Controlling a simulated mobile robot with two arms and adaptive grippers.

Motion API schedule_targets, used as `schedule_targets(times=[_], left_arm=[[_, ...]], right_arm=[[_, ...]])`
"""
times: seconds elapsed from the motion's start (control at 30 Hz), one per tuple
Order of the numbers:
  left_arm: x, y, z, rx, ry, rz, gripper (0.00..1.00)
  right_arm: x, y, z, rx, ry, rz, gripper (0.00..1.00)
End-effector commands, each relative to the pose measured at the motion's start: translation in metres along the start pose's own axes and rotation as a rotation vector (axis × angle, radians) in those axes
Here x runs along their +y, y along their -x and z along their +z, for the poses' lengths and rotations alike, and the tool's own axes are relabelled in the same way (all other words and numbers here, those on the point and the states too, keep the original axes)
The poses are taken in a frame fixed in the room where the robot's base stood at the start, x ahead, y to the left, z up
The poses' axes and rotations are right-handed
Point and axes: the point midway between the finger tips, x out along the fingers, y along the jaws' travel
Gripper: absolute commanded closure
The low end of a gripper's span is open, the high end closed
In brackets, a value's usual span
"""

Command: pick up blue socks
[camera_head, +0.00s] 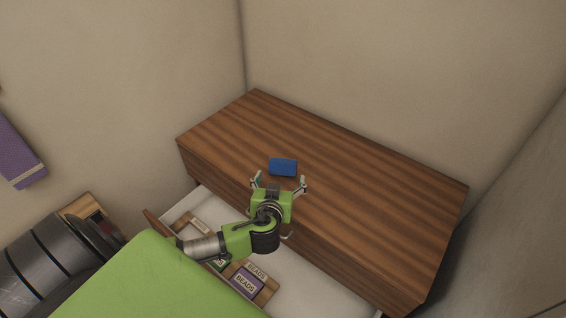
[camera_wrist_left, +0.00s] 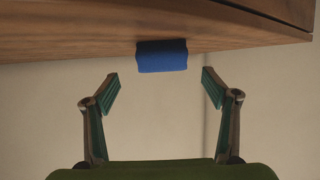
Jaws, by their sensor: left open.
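The blue socks (camera_head: 283,167) show as a small blue bundle lying on the brown wooden top (camera_head: 370,207) of a cabinet. In the left wrist view the blue bundle (camera_wrist_left: 162,55) is just beyond the fingertips, centred between them. My left gripper (camera_head: 279,183) is open and empty, with its fingers pointing towards the bundle. Its fingers also show spread apart in the left wrist view (camera_wrist_left: 160,88). The fingers appear apart from the bundle. My right gripper is not in view.
An open white drawer (camera_head: 305,277) lies below the cabinet top, with labelled boxes such as a beads box (camera_head: 246,282) in it. Walls stand behind the cabinet. A purple towel (camera_head: 18,152) hangs at the left. The cabinet top around the bundle is clear.

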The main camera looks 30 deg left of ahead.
Motion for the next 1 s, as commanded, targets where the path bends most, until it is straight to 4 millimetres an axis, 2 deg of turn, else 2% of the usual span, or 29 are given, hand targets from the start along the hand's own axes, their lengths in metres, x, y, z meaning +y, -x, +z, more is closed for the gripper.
schedule_targets(times=[0.1,0.2,0.3,0.47,0.57,0.8,1.0], left_arm=[[-0.001,-0.020,-0.003,0.002,-0.001,-0.003,0.22],[-0.001,-0.030,-0.002,0.001,0.000,-0.002,0.22],[-0.001,-0.036,-0.001,0.000,0.000,-0.001,0.22],[-0.002,-0.043,-0.003,0.001,-0.001,-0.002,0.22],[-0.004,-0.054,-0.006,0.002,-0.002,-0.003,0.22],[-0.004,-0.081,-0.003,0.000,-0.001,-0.002,0.22],[-0.004,-0.089,-0.002,-0.001,0.000,0.000,0.22]], right_arm=[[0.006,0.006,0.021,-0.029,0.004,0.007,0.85],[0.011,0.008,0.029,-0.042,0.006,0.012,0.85],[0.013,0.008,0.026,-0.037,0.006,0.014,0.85],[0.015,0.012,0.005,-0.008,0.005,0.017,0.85],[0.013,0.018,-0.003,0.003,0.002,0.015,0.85],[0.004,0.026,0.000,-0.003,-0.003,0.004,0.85],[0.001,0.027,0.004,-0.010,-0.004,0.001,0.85]])
